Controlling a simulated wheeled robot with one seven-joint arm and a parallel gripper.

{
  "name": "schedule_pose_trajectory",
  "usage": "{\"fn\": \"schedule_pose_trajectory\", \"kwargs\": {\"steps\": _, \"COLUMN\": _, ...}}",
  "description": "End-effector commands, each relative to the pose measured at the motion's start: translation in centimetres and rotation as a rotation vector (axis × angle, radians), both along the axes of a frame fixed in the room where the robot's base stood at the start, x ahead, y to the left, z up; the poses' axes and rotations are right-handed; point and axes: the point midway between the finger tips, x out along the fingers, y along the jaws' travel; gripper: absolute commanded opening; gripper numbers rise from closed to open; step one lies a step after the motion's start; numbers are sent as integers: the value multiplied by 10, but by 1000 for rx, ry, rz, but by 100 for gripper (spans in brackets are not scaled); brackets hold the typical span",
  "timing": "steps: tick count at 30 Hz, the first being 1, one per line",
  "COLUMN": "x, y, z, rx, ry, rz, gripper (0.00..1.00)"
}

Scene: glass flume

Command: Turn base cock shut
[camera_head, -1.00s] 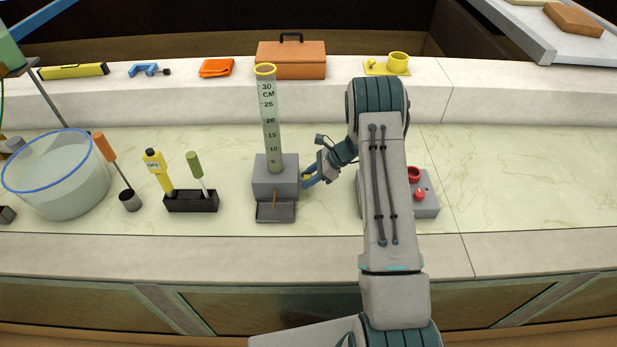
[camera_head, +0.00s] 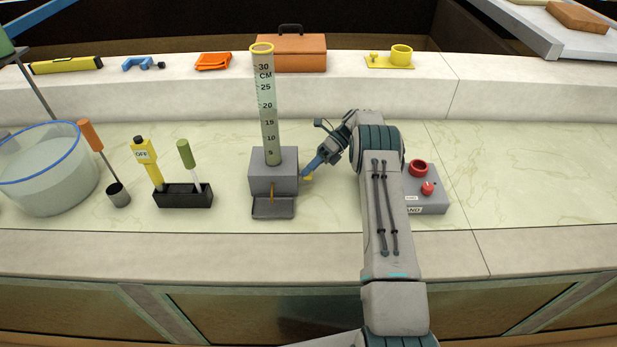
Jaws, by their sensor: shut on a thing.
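A clear measuring tube (camera_head: 266,110) with a centimetre scale stands upright on a grey block (camera_head: 262,178). A small yellow handle, apparently the base cock (camera_head: 308,177), shows at the block's right side. My gripper (camera_head: 312,170) reaches in from the right, its blue fingers shut on this handle. The fingers hide part of the handle, so its exact angle is hard to tell. A thin brass spout (camera_head: 273,192) is on the block's front, above a grey drip tray (camera_head: 273,209).
A black holder (camera_head: 184,197) with yellow and green-handled tools and a clear tub (camera_head: 50,180) stand to the left. A grey control box (camera_head: 430,200) with red knobs stands right of my arm. An orange toolbox (camera_head: 298,55) is on the ledge behind. Bare counter lies at far right.

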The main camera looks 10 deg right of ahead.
Motion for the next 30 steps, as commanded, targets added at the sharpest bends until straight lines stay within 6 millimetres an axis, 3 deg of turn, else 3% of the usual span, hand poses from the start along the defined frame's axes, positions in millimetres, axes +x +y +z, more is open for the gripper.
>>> {"fn": "schedule_pose_trajectory", "kwargs": {"steps": 12, "x": 2, "y": 0, "z": -3, "rx": 37, "ry": 168, "rz": -4, "gripper": 12}}
{"fn": "schedule_pose_trajectory", "kwargs": {"steps": 28, "x": 3, "y": 1, "z": 0, "rx": 40, "ry": 188, "rz": -4, "gripper": 12}}
{"fn": "schedule_pose_trajectory", "kwargs": {"steps": 29, "x": 3, "y": 1, "z": 0, "rx": 40, "ry": 188, "rz": -4, "gripper": 40}}
{"fn": "schedule_pose_trajectory", "kwargs": {"steps": 30, "x": 3, "y": 1, "z": 0, "rx": 40, "ry": 188, "rz": -4, "gripper": 51}}
